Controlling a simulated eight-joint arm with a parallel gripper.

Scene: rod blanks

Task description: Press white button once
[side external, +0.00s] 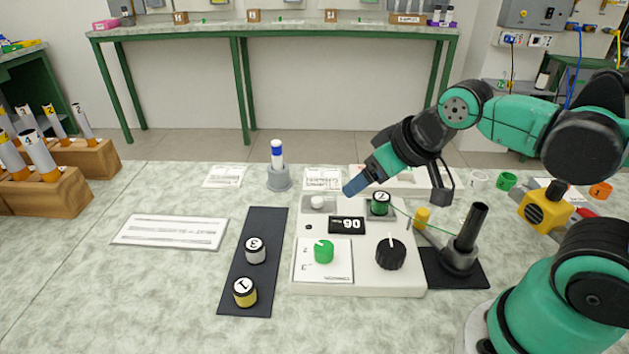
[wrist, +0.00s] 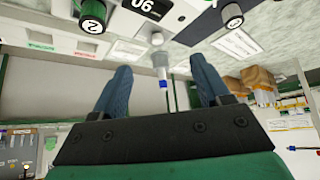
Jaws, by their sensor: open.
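The white button (side external: 317,203) is a small round cap at the far left corner of a white console (side external: 310,283). It also appears to show in the wrist view (wrist: 157,38), above the gap between the fingers. My gripper (side external: 352,189) has blue fingers and hangs above the console's far edge. In the side view it is to the right of the button and higher, pointing down and left, apart from it. In the wrist view the two fingers (wrist: 161,67) are spread with nothing between them. No contact with the button shows.
The console also carries a display (side external: 347,225), a green knob (side external: 323,251), a black knob (side external: 391,254) and a cylinder marked 2 (side external: 381,203). A dark mat (side external: 262,225) holds two numbered cylinders. A dark angled tube (side external: 471,228) stands right.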

